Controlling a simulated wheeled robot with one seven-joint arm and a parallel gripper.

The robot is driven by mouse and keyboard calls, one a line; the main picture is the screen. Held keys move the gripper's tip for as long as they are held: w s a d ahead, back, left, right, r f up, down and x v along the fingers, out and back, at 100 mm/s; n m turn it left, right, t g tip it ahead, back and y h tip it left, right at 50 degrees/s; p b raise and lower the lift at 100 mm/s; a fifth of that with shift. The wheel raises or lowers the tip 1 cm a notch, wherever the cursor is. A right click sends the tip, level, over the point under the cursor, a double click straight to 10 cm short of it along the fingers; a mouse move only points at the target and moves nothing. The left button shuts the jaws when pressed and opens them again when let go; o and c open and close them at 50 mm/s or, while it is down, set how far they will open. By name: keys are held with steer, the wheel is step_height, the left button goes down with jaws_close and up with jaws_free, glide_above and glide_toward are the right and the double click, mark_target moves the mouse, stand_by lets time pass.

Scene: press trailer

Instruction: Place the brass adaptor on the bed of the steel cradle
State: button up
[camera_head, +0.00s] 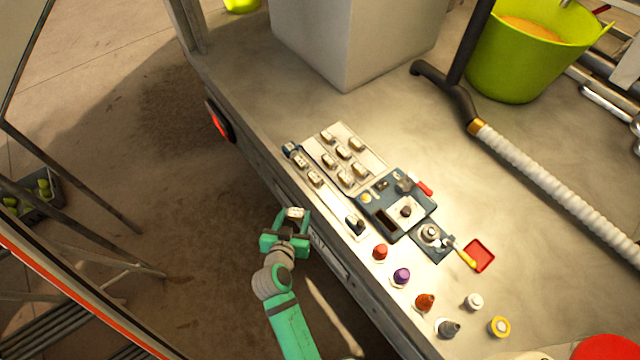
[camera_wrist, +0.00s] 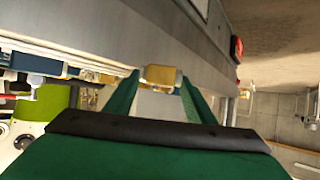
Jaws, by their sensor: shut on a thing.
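My green gripper (camera_head: 288,232) is off the near edge of the trailer bed, over the ground. It is shut on the brass adaptor, a small yellowish block that shows between the fingertips (camera_wrist: 161,82) in the wrist view, where the brass adaptor (camera_wrist: 161,75) is clear of any surface. In the head view a pale top (camera_head: 295,213) of the held piece shows. I cannot surely pick out the steel cradle; a small dark and metal block (camera_head: 355,222) sits at the near end of a pale strip by the bed's edge.
The trailer bed (camera_head: 500,160) carries a pale rack of small blocks (camera_head: 343,160), a dark blue fixture (camera_head: 398,203) and several coloured cones and knobs. A grey box (camera_head: 345,45), a green tub (camera_head: 525,50) and a white hose (camera_head: 555,185) stand farther back.

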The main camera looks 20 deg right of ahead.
steer(key=s+d+r+m+g+h, duration=0.3)
steer(key=s+r+m, duration=0.15)
steer(key=r, duration=0.25)
steer(key=s+d+r+m+g+h, duration=0.3)
steer(key=s+d+r+m+g, duration=0.15)
steer(key=r, duration=0.25)
glide_above(326, 201)
steer(key=shift+t, duration=0.35)
steer(key=f, duration=0.9)
steer(key=shift+s, duration=0.35)
steer(key=shift+w+d+f, duration=0.1)
steer(key=shift+w+f, duration=0.35)
steer(key=shift+f, duration=1.65)
steer(key=shift+f, duration=0.1)
steer(key=o, duration=0.8)
steer(key=shift+o, duration=0.2)
